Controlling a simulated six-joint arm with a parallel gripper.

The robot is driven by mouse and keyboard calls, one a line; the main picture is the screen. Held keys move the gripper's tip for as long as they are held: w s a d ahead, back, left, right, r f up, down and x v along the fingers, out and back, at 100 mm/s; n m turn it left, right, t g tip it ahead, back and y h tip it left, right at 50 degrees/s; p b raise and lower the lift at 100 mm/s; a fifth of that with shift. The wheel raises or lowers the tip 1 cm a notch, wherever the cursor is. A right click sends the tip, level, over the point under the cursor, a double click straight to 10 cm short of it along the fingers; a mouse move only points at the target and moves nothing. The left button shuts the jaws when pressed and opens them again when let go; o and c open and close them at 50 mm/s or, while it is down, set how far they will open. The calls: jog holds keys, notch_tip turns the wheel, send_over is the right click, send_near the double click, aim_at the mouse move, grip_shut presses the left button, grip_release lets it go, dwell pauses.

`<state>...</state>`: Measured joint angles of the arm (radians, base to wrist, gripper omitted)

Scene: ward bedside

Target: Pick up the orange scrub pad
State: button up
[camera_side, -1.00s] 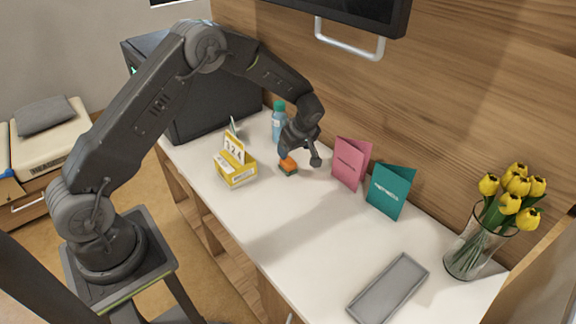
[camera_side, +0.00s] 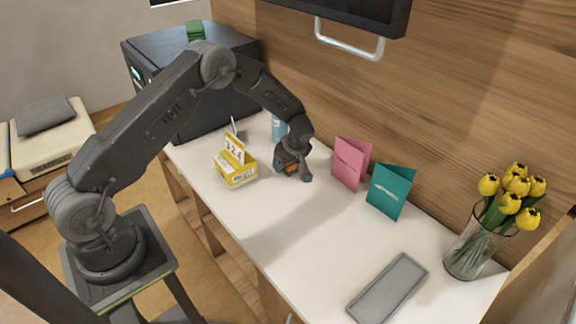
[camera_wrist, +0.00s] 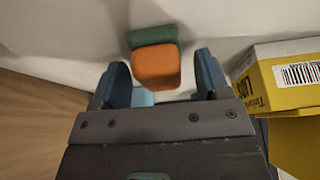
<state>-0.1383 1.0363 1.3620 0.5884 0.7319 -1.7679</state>
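The orange scrub pad (camera_wrist: 155,70) has a green layer along one side and lies on the white counter. In the wrist view it sits between and just beyond the two fingertips of my gripper (camera_wrist: 158,75). The fingers are apart, with gaps on both sides of the pad. In the side view my gripper (camera_side: 292,172) is low over the counter, around the pad (camera_side: 291,169), which is mostly hidden by the fingers.
A yellow box with number cards (camera_side: 236,172) stands close to the left of my gripper. A blue bottle (camera_side: 278,128) is behind it. Pink (camera_side: 350,162) and teal (camera_side: 390,190) cards, a grey tray (camera_side: 388,290) and a tulip vase (camera_side: 470,250) are to the right.

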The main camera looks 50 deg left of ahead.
jog(key=c, duration=0.9)
